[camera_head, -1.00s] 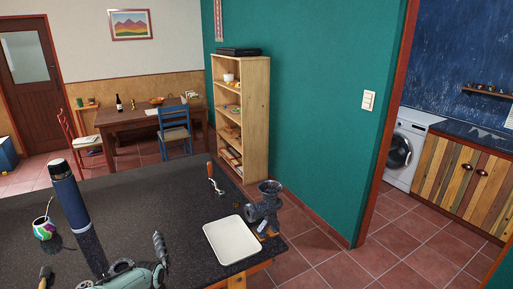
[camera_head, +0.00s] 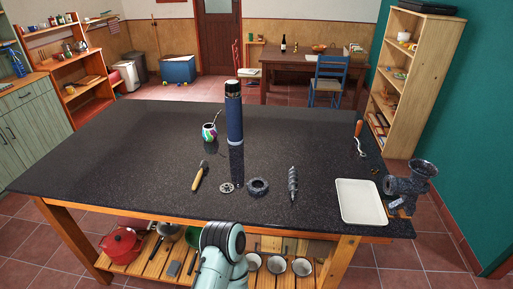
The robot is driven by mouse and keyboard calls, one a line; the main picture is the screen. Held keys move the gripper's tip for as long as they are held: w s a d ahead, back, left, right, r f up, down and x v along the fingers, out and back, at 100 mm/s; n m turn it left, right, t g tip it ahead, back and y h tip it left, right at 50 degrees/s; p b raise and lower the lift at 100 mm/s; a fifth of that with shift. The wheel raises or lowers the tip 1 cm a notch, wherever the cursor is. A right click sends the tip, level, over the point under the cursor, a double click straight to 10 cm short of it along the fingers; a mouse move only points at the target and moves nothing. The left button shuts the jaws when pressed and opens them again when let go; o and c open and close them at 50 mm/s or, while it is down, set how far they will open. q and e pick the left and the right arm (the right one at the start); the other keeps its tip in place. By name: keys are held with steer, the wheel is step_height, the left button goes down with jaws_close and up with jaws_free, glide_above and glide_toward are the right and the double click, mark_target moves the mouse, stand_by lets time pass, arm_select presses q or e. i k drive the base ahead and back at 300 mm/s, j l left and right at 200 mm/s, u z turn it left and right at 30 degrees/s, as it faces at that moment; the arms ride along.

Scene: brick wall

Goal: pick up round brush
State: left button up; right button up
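A small brush (camera_head: 199,178) with a light wooden handle and a dark head lies on the dark speckled tabletop (camera_head: 120,160), left of the tall blue flask. It looks like the round brush, though its bristles are too small to make out clearly. Nothing touches it. A pale green rounded link of my own arm (camera_head: 222,255) shows at the bottom middle, in front of the table's near edge. I cannot tell which arm it belongs to. Neither gripper is in view.
A perforated disc (camera_head: 227,187), dark ring (camera_head: 258,187) and auger (camera_head: 293,184) lie rightward. A white tray (camera_head: 361,202) and grinder (camera_head: 411,180) occupy the right end. The table's left is clear.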

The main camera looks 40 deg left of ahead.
mark_target(204, 165)
steer(key=u, duration=1.8)
steer(key=i+j, duration=0.15)
steer(key=j, duration=0.15)
steer(key=i+j+z, duration=0.15)
steer(key=j, duration=0.15)
steer(key=i+j, duration=0.1)
steer(key=j, duration=0.2)
steer(key=z, duration=0.05)
